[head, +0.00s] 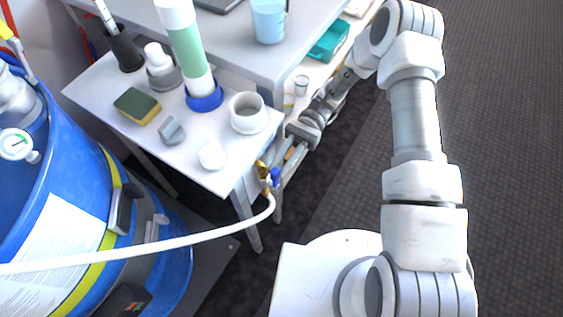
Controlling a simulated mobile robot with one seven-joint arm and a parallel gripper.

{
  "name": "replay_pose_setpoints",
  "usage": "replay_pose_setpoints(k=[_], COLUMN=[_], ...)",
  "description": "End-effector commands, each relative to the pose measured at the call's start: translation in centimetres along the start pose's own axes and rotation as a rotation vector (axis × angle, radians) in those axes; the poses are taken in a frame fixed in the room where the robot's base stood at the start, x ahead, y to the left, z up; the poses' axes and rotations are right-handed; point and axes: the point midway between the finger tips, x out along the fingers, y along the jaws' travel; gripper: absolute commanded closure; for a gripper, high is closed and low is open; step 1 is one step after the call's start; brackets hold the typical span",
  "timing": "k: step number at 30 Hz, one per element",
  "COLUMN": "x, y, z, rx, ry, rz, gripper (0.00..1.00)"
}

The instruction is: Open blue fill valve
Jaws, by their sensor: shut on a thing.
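The blue fill valve (275,176) is a small blue handle on a brass fitting (262,170) at the front right corner of the small white table. A white hose (215,236) runs from the fitting down and left across the blue drum. My gripper (286,161) reaches in from the upper right and is shut on the blue handle. The fingers are small in this view and their exact contact with the handle is partly hidden.
The white table (98,88) holds a sponge (137,105), a green-and-white cylinder (187,50) and a white cup (248,112). A blue drum (174,262) stands at left. A grey bench (235,48) is behind. Carpet at right is clear.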

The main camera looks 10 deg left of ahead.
Motion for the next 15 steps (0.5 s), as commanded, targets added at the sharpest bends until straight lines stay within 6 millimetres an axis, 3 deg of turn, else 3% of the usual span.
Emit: replay_pose_setpoints(k=[1,2,3,7,15], x=[-0.03,-0.03,-0.03,-0.02,-0.03], y=[0.01,0.01,0.01,0.01,0.01], z=[-0.06,-0.07,-0.07,-0.05,-0.03], rx=[0.001,0.001,0.001,0.001,0.0], ry=[0.001,0.001,0.001,0.001,0.001], rz=[-0.001,-0.001,-0.001,-0.001,0.0], gripper=[1.0,0.79,0.71,0.5,0.5])
